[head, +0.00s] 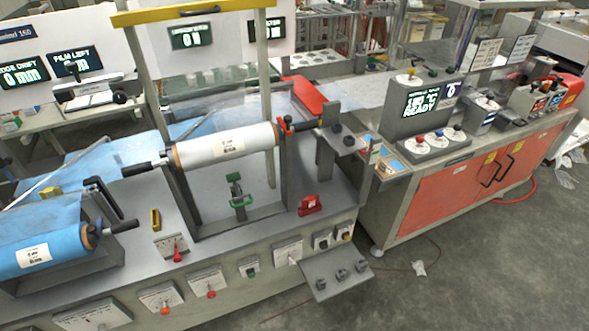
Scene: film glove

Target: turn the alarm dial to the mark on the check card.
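Neither of my grippers is in view. Three white round dials (436,140) with coloured knobs sit on the sloped front of a grey console on the right bench. A screen (422,100) above them reads a temperature and READY. I cannot tell which dial is the alarm dial. A small printed card (375,158) stands at the left end of that bench, close to the console; its print is too small to read, and I cannot tell if it is the check card. Several white plates with small knobs (208,283) line the front of the left machine.
A white film roll (225,146) is mounted on the left machine, and a blue roll (40,242) lies at the lower left. A grey shelf with hooks (335,272) juts out at the front. Grey floor (470,265) is mostly clear at right, with a red hose (515,200) and scraps.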

